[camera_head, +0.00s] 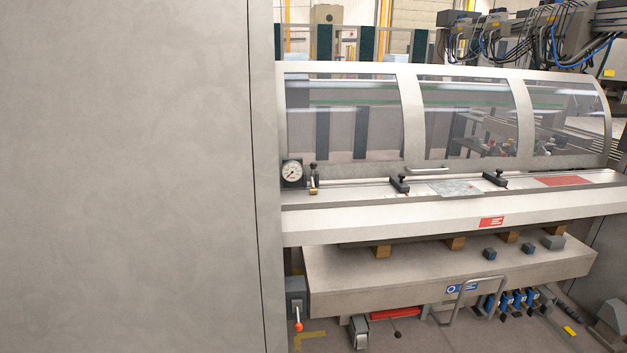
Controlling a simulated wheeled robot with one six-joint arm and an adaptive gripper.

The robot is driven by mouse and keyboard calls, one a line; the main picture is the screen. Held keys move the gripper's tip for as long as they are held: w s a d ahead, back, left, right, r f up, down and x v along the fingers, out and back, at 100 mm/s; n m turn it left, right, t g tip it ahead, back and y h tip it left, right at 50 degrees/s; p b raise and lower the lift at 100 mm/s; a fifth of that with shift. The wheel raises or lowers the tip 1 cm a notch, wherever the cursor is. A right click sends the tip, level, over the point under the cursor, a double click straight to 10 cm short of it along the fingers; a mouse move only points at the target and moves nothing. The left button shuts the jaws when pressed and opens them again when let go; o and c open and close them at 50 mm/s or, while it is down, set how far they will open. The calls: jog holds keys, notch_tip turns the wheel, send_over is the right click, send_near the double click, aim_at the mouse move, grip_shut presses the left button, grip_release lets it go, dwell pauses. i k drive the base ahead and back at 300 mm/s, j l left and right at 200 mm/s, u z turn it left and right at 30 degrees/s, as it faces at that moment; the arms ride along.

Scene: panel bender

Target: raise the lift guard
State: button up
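The lift guard (411,115) is a pale metal frame with three clear curved windows, on the machine at the centre right of the head view. It appears to be down, with its lower edge close above the machine's front ledge (370,221). A small bar handle (428,169) sits on its lower rail near the middle. My gripper is not in view, so its state and its place relative to the guard are hidden.
A large grey panel (130,170) fills the left side. A dial gauge (291,173) and black clamps (399,184) stand on the ledge. Below are a grey table (400,275), a bent metal rail (470,290) and a red-tipped lever (298,326). Cables hang at the upper right.

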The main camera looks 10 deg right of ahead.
aim_at(413, 163)
jog(key=i+l, duration=0.15)
jog(key=l, duration=0.25)
jog(key=i+l, duration=0.1)
jog(key=l, duration=0.25)
jog(key=i+l, duration=0.15)
jog(key=l, duration=0.25)
jog(key=i+l, duration=0.15)
jog(key=l, duration=0.25)
jog(key=i+l, duration=0.1)
jog(key=l, duration=0.25)
